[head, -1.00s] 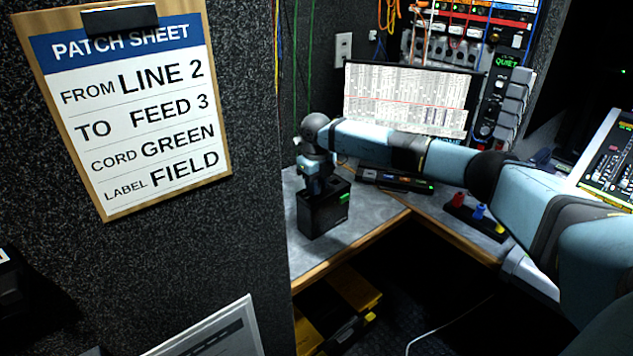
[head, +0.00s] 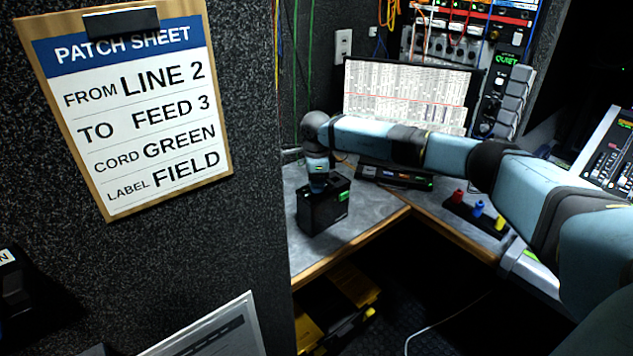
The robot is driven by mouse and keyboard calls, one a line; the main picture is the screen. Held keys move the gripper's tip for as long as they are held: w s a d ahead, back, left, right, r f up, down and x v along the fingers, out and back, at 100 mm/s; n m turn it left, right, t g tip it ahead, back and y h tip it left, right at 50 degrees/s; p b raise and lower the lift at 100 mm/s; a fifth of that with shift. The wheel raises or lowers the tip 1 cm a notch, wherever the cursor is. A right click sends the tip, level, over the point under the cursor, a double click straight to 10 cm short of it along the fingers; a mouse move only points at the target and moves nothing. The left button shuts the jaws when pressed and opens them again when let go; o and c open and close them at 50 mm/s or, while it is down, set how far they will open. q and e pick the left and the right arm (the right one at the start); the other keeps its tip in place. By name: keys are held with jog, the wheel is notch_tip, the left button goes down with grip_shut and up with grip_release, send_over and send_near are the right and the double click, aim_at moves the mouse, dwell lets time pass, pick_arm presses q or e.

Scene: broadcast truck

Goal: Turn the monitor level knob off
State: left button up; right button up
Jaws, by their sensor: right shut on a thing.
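A small black box (head: 322,212) with a green label on its right side stands on the grey desk. My right gripper (head: 318,187) points down onto the top of this box and is shut at its top. The monitor level knob is not clearly visible; whatever lies between the fingers is hidden by the gripper and wrist. My right arm reaches in from the right across the desk. My left gripper is not in view.
A lit screen (head: 405,95) stands behind my arm. A flat black device (head: 395,176) and a strip with red, blue and yellow plugs (head: 476,213) lie on the desk. A partition with a patch sheet (head: 130,105) fills the left. Dark yellow-and-black cases (head: 345,300) sit below.

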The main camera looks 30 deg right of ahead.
jog(key=n, duration=0.5)
jog(key=shift+n, duration=0.3)
jog(key=n, duration=0.5)
jog(key=shift+b, duration=0.4)
jog(key=shift+n, duration=0.3)
jog(key=o, duration=0.9)
jog(key=shift+o, duration=0.2)
jog(key=shift+r, duration=0.1)
notch_tip(320, 180, up, 14)
jog(key=p, duration=0.1)
jog(key=shift+f, duration=0.25)
